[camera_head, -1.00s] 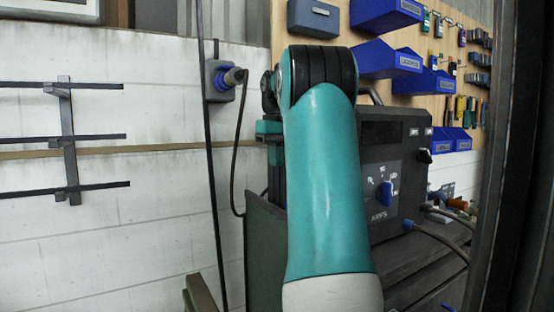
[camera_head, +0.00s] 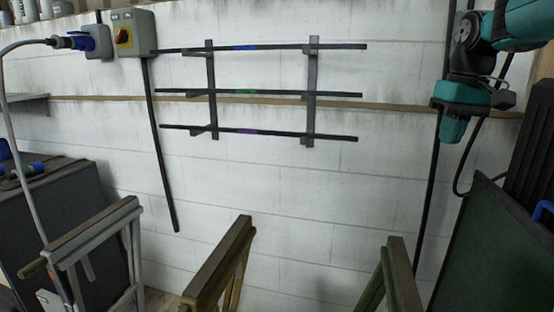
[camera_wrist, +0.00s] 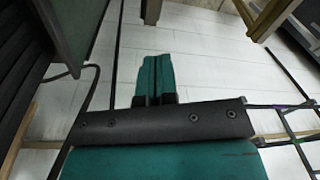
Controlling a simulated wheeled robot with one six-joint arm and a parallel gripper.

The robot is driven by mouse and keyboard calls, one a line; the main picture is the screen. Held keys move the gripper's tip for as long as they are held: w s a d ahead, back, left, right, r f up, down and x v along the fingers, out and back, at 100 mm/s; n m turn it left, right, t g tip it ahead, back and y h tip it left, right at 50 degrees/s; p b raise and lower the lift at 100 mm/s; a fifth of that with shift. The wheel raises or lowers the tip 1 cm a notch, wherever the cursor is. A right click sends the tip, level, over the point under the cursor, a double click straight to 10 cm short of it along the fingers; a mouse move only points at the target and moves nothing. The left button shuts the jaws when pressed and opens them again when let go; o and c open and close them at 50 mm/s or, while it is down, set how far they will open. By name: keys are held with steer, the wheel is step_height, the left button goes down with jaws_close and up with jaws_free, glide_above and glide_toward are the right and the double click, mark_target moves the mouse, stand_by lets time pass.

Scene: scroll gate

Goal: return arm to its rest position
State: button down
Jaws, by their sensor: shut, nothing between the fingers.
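My arm (camera_head: 515,22) is teal and black and shows at the upper right of the head view, bent at a dark joint. My gripper (camera_head: 455,130) hangs below that joint in front of the white wall. In the wrist view my gripper (camera_wrist: 155,75) has its two teal fingers together, with only a thin dark line between them. Nothing is held. The upper part of the arm runs out of the head view at the right edge.
A wall rack (camera_head: 262,91) with three dark bars hangs on the white block wall. A grey switch box (camera_head: 132,33) and blue plug (camera_head: 80,40) are at upper left. Trestle-like frames (camera_head: 222,265) stand along the front.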

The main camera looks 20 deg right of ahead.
steer(key=a+f+n+y+p, duration=0.15)
steer(key=a+n, duration=0.25)
steer(key=a, duration=1.1)
steer(key=s+a+f+n+y+p, duration=0.1)
steer(key=s+a+f+n+p, duration=0.1)
steer(key=s+a, duration=0.6)
steer(key=s+a+f+n+y+p, duration=0.1)
steer(key=s+a+f+n+p, duration=0.1)
steer(key=s+a, duration=0.6)
steer(key=a+n, duration=0.1)
steer(key=a, duration=0.2)
steer(key=shift+a+f+n+g, duration=0.3)
steer(key=shift+a+f+g, duration=0.05)
steer(key=shift+a+g, duration=0.05)
